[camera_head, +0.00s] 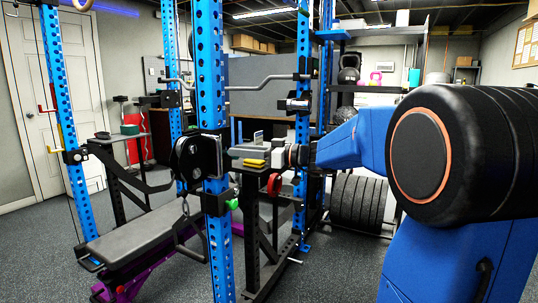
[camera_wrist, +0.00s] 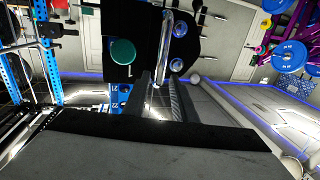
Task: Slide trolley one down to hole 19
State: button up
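A black trolley (camera_head: 215,202) with a green knob (camera_head: 232,204) sits on the near blue upright (camera_head: 210,80), below a round black pulley. In the wrist view the black trolley plate (camera_wrist: 110,22), green knob (camera_wrist: 122,52) and a chrome bar (camera_wrist: 165,40) lie just beyond my gripper. Labels that look like 21 and 22 show on the blue upright (camera_wrist: 114,97) below the plate. My gripper (camera_head: 240,152) is beside the upright, above the green knob. Its two fingers (camera_wrist: 160,92) look apart, with the bar's end between or just past the tips. Contact is unclear.
A padded bench (camera_head: 135,240) stands at the left inside the rack. Weight plates (camera_head: 358,203) and shelved kettlebells (camera_head: 349,68) are behind. Open floor shows at front left.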

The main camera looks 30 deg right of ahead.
jog(key=v, duration=0.9)
jog(key=shift+s+d, duration=0.2)
jog(key=shift+a, duration=0.1)
jog(key=s+a+f+m+g+h, duration=0.45)
jog(key=s+a+f+g, duration=0.25)
jog(key=s+a+f, duration=0.75)
jog(key=s+d+f+m+h, duration=0.2)
jog(key=s+d+f+h, duration=0.2)
jog(key=s+f, duration=0.2)
jog(key=s+d+f+m+h, duration=0.3)
jog(key=s+f, duration=0.3)
jog(key=s, duration=0.4)
jog(key=shift+s+d+f+h, duration=0.15)
jog(key=shift+s+d+h, duration=0.2)
jog(key=shift+d+h, duration=0.5)
